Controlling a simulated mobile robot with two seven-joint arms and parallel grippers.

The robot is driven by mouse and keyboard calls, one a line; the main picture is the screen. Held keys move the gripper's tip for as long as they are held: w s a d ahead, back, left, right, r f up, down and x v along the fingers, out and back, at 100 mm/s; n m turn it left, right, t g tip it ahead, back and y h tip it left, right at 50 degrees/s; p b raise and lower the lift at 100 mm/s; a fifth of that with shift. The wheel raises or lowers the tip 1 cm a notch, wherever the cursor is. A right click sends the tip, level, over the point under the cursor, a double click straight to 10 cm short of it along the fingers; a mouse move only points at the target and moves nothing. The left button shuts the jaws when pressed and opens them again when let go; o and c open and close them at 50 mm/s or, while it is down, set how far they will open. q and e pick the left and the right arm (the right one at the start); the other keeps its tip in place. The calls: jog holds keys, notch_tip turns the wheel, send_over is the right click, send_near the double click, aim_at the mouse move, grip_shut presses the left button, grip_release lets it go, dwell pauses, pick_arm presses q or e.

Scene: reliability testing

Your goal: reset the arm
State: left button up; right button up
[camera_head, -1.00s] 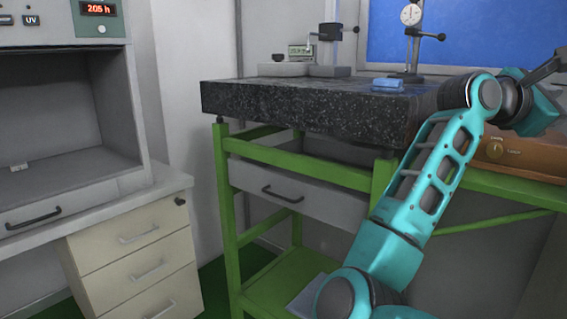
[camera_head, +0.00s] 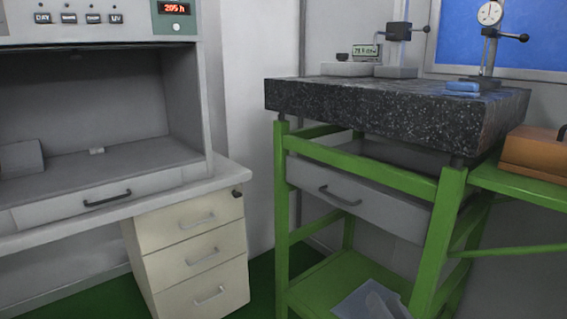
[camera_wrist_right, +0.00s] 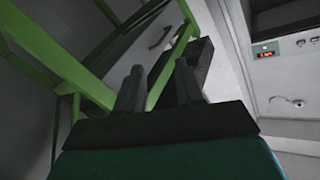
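In the right wrist view my right gripper (camera_wrist_right: 159,82) has two dark fingers standing apart. I see nothing held between them. The view is tilted, with the green stand's bars (camera_wrist_right: 70,65) on the left beyond the fingers and a grey drawer front with a handle above them. My left gripper is in neither view.
A speckled black granite slab (camera_head: 390,108) on a green stand (camera_head: 445,225) carries gauge stands and a blue block (camera_head: 462,87). An orange-brown case (camera_head: 535,152) sits at right. A cabinet (camera_head: 105,90) and a cream drawer unit (camera_head: 195,255) stand at left.

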jog(key=s+a+f+n+g, duration=0.3)
jog(key=s+f+g, duration=0.1)
jog(key=s+f, duration=0.35)
jog(key=s+a+f+n+g, duration=0.2)
jog(key=s+f+n+g, duration=0.1)
jog(key=s+f, duration=0.45)
pick_arm(q)
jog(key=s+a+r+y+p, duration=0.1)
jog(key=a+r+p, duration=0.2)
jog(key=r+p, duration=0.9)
jog(key=p, duration=0.6)
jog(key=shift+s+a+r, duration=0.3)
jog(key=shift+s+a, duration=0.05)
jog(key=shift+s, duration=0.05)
pick_arm(e)
jog(key=d+r, duration=0.3)
jog(key=r, duration=0.9)
jog(key=shift+s+d+r+h, duration=0.25)
jog(key=shift+d+h, duration=0.15)
